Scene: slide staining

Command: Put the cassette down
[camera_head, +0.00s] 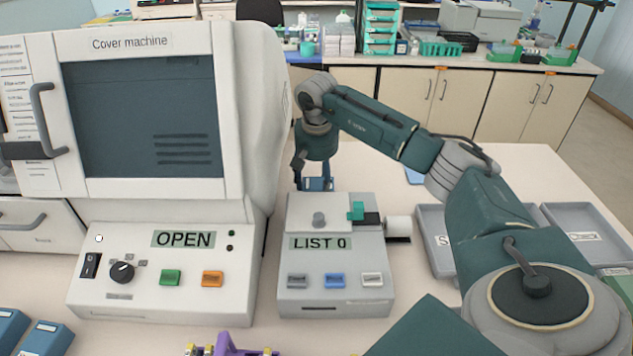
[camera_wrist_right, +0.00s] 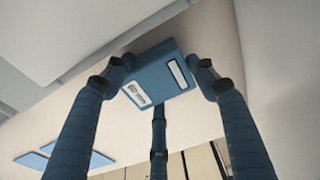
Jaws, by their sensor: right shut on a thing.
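The cassette (camera_wrist_right: 158,75) is a small blue block with a white label, held between the fingers of my right gripper (camera_wrist_right: 152,82) in the right wrist view. In the head view my right gripper (camera_head: 314,176) points down just behind the grey LIST 0 device, close to the right side of the cover machine. Only a blue part shows between its fingers there, and the device hides what is below. I cannot tell whether the cassette touches the table. My left gripper is not in view.
The cover machine (camera_head: 248,120) stands left, its panel reading OPEN. The LIST 0 device (camera_head: 333,270) stands in front of my right gripper. Grey trays (camera_head: 585,218) lie right. Blue blocks (camera_head: 45,338) and a purple object (camera_head: 228,346) sit at the front. The table behind the device is mostly clear.

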